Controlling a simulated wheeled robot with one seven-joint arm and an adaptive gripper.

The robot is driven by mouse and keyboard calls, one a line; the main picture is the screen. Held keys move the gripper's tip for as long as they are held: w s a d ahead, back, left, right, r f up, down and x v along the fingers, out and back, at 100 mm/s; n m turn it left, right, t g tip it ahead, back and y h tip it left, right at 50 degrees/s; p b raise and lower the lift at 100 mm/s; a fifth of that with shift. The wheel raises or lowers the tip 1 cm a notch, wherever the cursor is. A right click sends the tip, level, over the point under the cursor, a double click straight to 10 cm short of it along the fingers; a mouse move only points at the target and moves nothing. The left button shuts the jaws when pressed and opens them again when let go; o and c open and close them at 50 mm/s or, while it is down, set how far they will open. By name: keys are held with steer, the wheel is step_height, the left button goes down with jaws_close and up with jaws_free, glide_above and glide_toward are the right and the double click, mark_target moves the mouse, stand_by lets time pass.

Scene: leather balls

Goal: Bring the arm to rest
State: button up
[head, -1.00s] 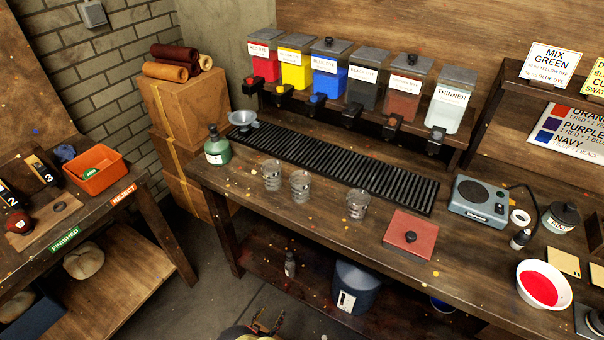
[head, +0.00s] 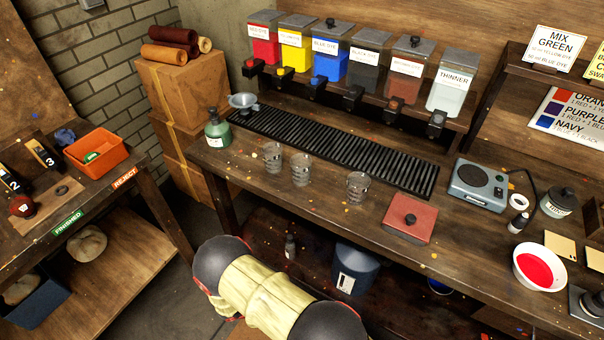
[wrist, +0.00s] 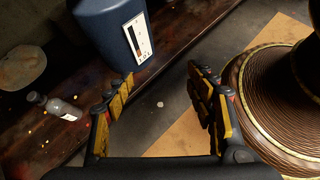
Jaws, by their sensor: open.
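My gripper (wrist: 160,95) shows in the wrist view with its two yellow and black fingers spread apart and nothing between them. It points down toward the floor, in front of the bench's lower shelf. In the head view my arm's cream and dark links rise at the bottom centre, in front of the long workbench (head: 330,215); the gripper itself is hidden there. The arm does not touch the bench top in view.
A blue container (head: 355,271) and a small bottle (wrist: 52,105) are on the lower shelf. An orange bin (head: 96,152) sits on the left table.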

steer(key=s+d+r+m+g+y, duration=0.15)
steer(key=r+m, duration=0.25)
steer(key=r, duration=0.7)
steer(key=s+d+r+m+g+y+p, duration=0.1)
steer(key=d+r+m+g+y, duration=0.2)
steer(key=r, duration=0.9)
steer(key=s+d+r+m+g+y, duration=0.15)
steer(key=r+m, duration=0.35)
steer(key=r, duration=0.6)
steer(key=s+d+r+m+t+y, duration=0.1)
steer(key=s+d+r+m+t, duration=0.1)
steer(key=d+r, duration=0.3)
steer(key=s+d+r+m+t+y+p, duration=0.1)
steer(key=s+d+r+m+t, duration=0.2)
steer(key=r, duration=0.9)
steer(key=s+d+r+m+t+y, duration=0.2)
steer(key=d+r, duration=0.4)
steer(key=r, duration=0.3)
steer(key=shift+s+d+r+m+t+p, duration=0.3)
steer(key=shift+m+t+p, duration=0.15)
steer(key=shift+m, duration=0.45)
